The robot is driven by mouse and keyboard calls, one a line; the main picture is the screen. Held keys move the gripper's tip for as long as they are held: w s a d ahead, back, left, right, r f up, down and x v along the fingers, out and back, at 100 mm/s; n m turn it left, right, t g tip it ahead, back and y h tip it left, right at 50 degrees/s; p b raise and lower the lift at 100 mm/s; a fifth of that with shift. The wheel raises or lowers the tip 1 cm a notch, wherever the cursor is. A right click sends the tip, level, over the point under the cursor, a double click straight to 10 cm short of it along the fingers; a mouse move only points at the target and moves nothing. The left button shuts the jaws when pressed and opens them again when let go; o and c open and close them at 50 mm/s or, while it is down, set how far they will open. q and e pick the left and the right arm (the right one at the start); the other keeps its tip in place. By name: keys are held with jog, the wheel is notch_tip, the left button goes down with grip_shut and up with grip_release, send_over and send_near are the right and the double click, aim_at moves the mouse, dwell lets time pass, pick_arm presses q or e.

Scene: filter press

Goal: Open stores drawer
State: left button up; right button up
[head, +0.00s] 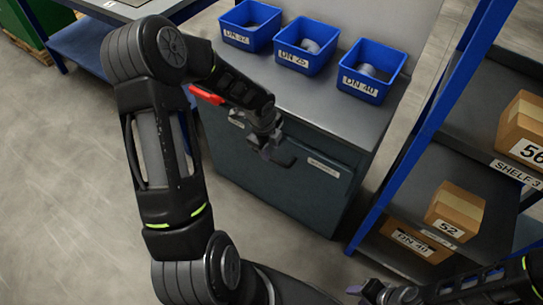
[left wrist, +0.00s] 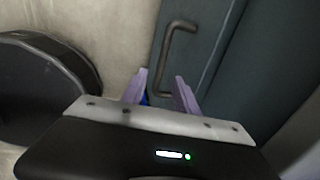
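The stores cabinet (head: 290,192) is dark grey-green, with a pale label (head: 323,168) on its front that is too small to read. Its front looks closed. My left gripper (head: 272,150) is in front of the upper part of the cabinet and hides some of it. In the left wrist view my left gripper (left wrist: 160,88) has its two pale fingers apart, with nothing clearly held.
Several blue bins (head: 305,45) stand on the cabinet's grey top (head: 310,100). A blue-framed shelf rack (head: 425,130) with cardboard boxes (head: 455,212) stands close on the right. A blue-legged table (head: 80,45) is at the upper left. Open floor (head: 60,180) lies left.

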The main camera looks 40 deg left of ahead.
aim_at(272, 158)
pick_arm(q)
jog(key=f, duration=0.2)
jog(key=w+f+b, duration=0.1)
jog(key=f, duration=0.2)
jog(key=shift+w+f, duration=0.1)
jog(key=shift+f, duration=0.1)
grip_shut()
dwell(1.2)
